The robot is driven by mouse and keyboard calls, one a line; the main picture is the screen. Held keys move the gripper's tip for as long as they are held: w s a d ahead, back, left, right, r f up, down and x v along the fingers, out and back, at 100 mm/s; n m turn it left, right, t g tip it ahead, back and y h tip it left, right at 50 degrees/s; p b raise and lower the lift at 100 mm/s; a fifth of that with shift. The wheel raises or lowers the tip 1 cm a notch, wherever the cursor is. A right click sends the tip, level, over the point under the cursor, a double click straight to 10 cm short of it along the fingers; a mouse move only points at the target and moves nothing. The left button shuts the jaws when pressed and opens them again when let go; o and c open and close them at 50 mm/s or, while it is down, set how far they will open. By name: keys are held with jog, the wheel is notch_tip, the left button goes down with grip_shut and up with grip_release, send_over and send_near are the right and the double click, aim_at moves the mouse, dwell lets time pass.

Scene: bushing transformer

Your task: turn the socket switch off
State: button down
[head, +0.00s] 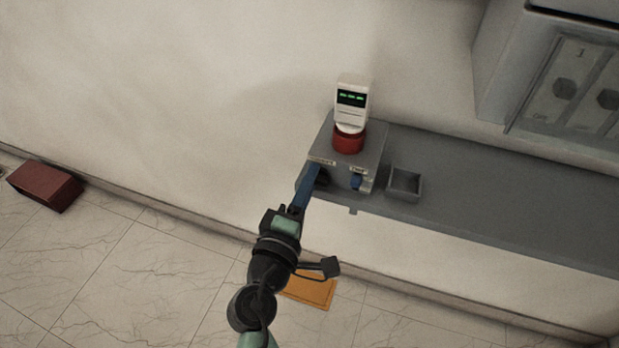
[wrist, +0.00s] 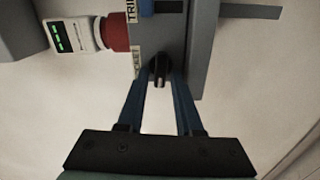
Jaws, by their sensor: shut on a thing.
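The socket switch is a black rotary knob (wrist: 159,70) on the front of a grey box (head: 376,145), beside a label partly hidden by my finger in the wrist view. My gripper (wrist: 160,76) has its two blue fingers on either side of the knob and is shut on it. In the head view, my gripper (head: 315,172) reaches the left part of the box front, and the knob is mostly hidden behind the fingers. A white device with a green display (head: 351,98) is plugged into a red socket (head: 348,138) on top of the box.
A blue switch (head: 356,182) sits right of my gripper on the same box front. A small grey tray (head: 405,183) stands on the grey shelf (head: 480,200). A grey cabinet (head: 500,75) is at upper right. A brown box (head: 45,186) lies on the floor at left.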

jog(key=shift+f+n, duration=0.1)
jog(key=shift+n, duration=0.4)
jog(key=c, duration=0.8)
grip_release()
jog(key=shift+c, duration=0.2)
jog(key=shift+s, duration=0.1)
jog(key=v, duration=1.2)
jog(key=shift+s+b, duration=0.4)
jog(key=shift+b, duration=0.05)
jog(key=shift+a, duration=0.15)
